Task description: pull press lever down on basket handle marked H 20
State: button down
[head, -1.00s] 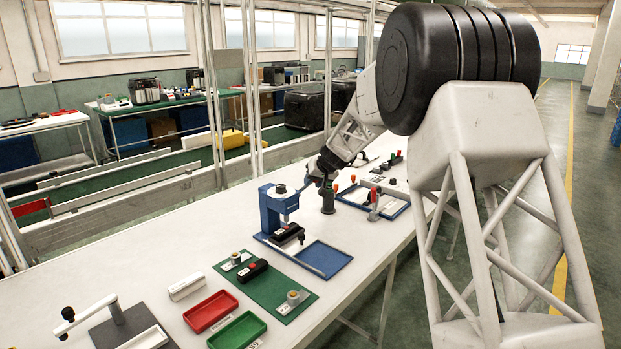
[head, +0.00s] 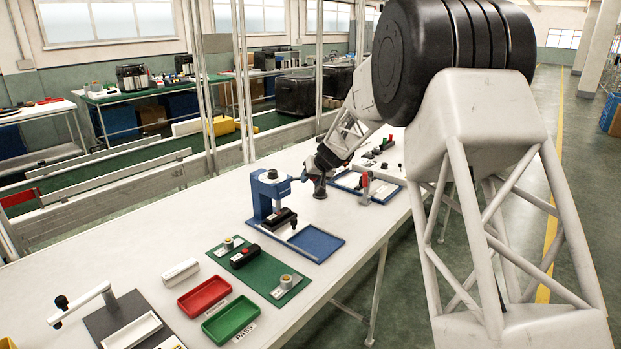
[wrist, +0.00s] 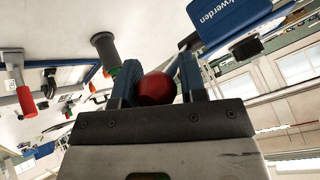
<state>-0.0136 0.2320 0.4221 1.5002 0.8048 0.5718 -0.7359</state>
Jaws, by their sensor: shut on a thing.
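The blue press (head: 264,197) stands on the white bench in the head view. Its lever (head: 301,177) sticks out to the right from near the top. A black handle (head: 281,218) lies at the foot of the press; its marking is too small to read. My gripper (wrist: 158,78) is shut on a red ball knob (wrist: 157,89), held between its two blue fingers in the wrist view. In the head view my gripper (head: 317,166) is at the lever's outer end and hides the knob. The press head (wrist: 236,22) shows at upper right in the wrist view.
A dark round stand (head: 319,189) is just below my gripper. A blue-edged tray (head: 348,181) with a red-handled clamp (head: 365,185) lies to the right.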

jog(key=c, duration=0.8)
grip_release()
jog(key=shift+f, duration=0.3)
jog(key=shift+r, duration=0.1)
jog(key=shift+r, duration=0.15)
jog(key=shift+s+d+r, duration=0.1)
jog(key=shift+v, duration=3.6)
jog(key=shift+s, duration=0.15)
